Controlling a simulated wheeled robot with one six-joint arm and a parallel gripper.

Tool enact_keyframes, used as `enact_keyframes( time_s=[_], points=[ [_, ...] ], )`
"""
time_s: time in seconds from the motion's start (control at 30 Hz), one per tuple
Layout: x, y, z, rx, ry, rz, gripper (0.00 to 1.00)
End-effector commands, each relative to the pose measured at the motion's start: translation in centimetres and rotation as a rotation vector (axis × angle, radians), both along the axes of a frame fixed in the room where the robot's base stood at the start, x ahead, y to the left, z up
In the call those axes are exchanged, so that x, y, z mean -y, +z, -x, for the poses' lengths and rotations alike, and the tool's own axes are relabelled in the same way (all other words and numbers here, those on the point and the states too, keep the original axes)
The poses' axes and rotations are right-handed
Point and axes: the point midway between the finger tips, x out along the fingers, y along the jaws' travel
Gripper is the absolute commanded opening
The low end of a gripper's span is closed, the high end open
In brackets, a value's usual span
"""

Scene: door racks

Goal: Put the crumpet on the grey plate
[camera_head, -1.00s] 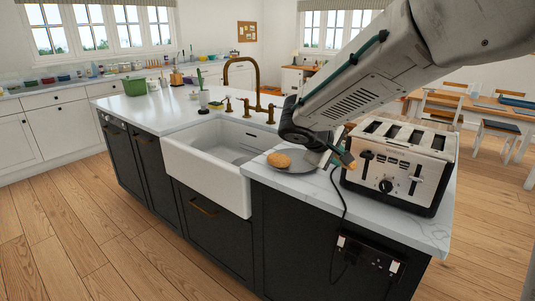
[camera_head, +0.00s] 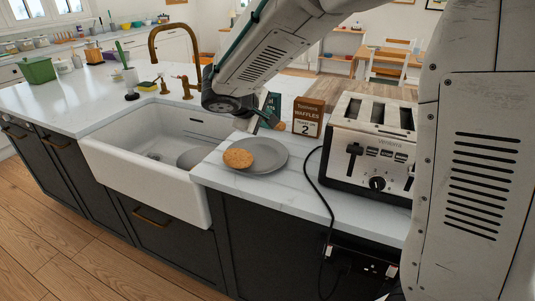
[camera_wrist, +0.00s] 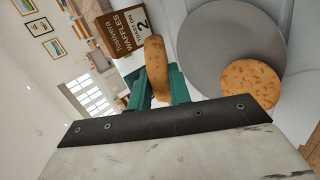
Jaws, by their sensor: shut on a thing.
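My gripper (camera_head: 266,122) is shut on a round tan crumpet (camera_wrist: 156,68), seen edge-on between its green fingers in the wrist view. In the head view the held crumpet shows small (camera_head: 279,126), just above and behind the plate. The grey plate (camera_head: 267,145) lies flat on the white counter beside the sink, and it also shows in the wrist view (camera_wrist: 215,45). A second round, spotted, golden-brown crumpet (camera_head: 238,158) lies at the left edge of the plate; it also shows in the wrist view (camera_wrist: 250,82). The held crumpet is apart from the plate.
A brown waffle box (camera_head: 308,117) stands behind the plate. A white toaster (camera_head: 372,150) is to the right, with a black cable (camera_head: 318,195) running over the counter edge. The white sink (camera_head: 150,150) and brass tap (camera_head: 180,60) are left. Bare counter lies in front of the plate.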

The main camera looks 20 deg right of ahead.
Motion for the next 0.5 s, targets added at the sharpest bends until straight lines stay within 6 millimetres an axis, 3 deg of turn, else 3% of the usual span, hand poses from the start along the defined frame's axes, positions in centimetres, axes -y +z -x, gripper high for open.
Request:
enact_keyframes(
  time_s=[0.2, 0.5],
  points=[
    [-0.1, -3.5, 0.0, -0.005, 0.002, 0.001, 0.0],
    [0.0, -7.0, 0.0, -0.002, 0.0, 0.002, 0.0]
  ],
)
